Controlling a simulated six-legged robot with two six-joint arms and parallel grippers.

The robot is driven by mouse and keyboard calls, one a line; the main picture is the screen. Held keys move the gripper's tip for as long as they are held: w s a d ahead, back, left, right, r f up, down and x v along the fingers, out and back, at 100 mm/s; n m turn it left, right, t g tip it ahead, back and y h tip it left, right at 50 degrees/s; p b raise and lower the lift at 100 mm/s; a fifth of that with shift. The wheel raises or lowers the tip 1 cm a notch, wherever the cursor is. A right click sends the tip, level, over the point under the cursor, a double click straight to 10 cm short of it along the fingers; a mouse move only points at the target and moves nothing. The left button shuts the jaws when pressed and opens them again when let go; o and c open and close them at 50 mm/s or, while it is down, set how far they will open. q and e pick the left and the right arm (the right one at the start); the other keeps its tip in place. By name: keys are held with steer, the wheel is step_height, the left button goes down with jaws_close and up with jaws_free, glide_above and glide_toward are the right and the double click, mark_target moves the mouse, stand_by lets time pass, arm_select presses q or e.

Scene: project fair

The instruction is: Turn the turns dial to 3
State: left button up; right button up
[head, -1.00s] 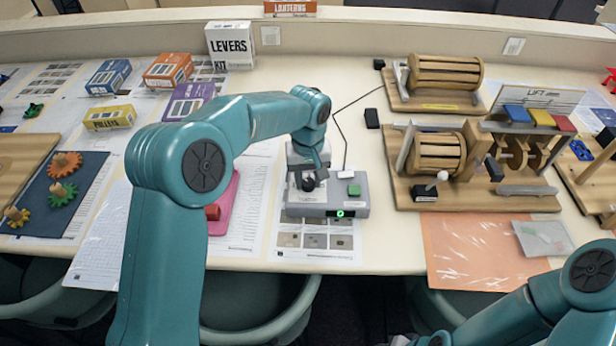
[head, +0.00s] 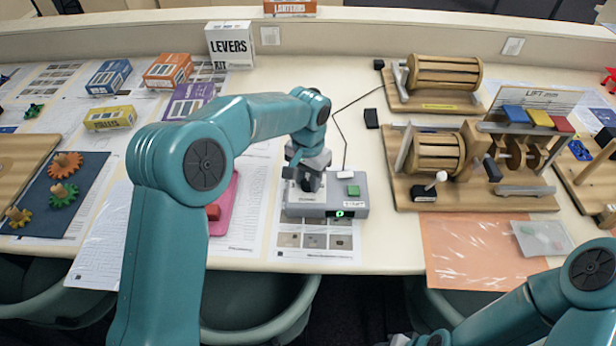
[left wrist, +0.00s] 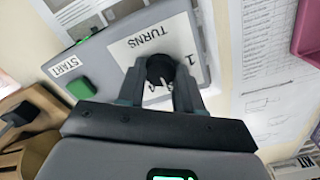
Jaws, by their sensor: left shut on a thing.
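The turns dial (left wrist: 160,70) is a black knob on a white plate marked TURNS, on top of a grey box (head: 310,211). In the left wrist view my left gripper (left wrist: 160,80) has its two fingers on either side of the dial and is shut on it. In the head view the left gripper (head: 308,184) is over the box and hides most of the dial. A white pointer line shows on the dial; the number it points to cannot be read clearly. The box has a green START button (head: 353,190) and a small green display (head: 339,214). My right gripper is not in view.
A pink tray (head: 228,222) with a red piece lies left of the box. A wooden drum machine (head: 470,195) stands to the right. A black cable runs behind the box. The table between box and machine is clear.

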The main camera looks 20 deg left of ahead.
mark_target(308, 183)
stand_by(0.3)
arm_select(q)
steer(key=o, duration=1)
steer(key=shift+o, duration=0.2)
steer(key=shift+r, duration=0.15)
steer(key=shift+r, duration=0.35)
step_height(308, 183, up, 16)
steer(key=shift+f, duration=0.25)
steer(key=shift+s+f, duration=0.1)
